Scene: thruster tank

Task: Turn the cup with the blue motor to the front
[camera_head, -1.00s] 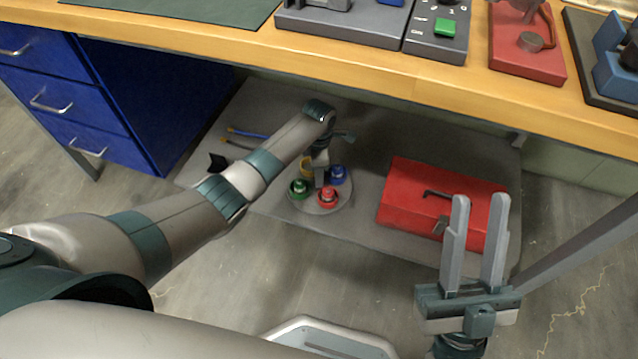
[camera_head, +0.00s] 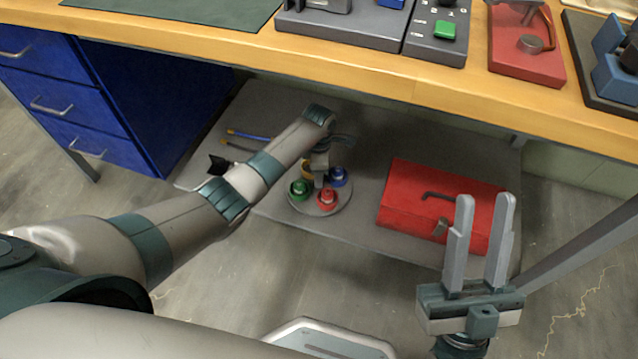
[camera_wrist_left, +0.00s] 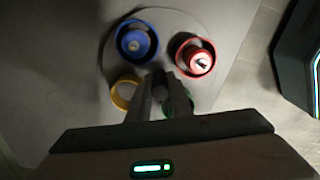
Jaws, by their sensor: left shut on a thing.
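A round grey turntable (camera_head: 318,207) on the low shelf carries coloured cups. The blue cup (camera_head: 338,177) is at its right side, the red cup (camera_head: 327,199) at the front, the green cup (camera_head: 299,189) at the left. The yellow cup (camera_head: 306,165) at the back is mostly hidden by my arm. In the left wrist view, the blue cup (camera_wrist_left: 137,41) holds a blue piece with a pale centre. My left gripper (camera_wrist_left: 160,82) points down at the turntable's middle, shut on a grey central post. My right gripper (camera_head: 484,202) is open and empty, apart from the turntable.
A red toolbox (camera_head: 415,203) lies right of the turntable. Cables and a black piece (camera_head: 218,164) lie to its left. The wooden workbench (camera_head: 330,62) overhangs the shelf (camera_head: 265,110) at the back. Blue drawers (camera_head: 85,85) stand at the left.

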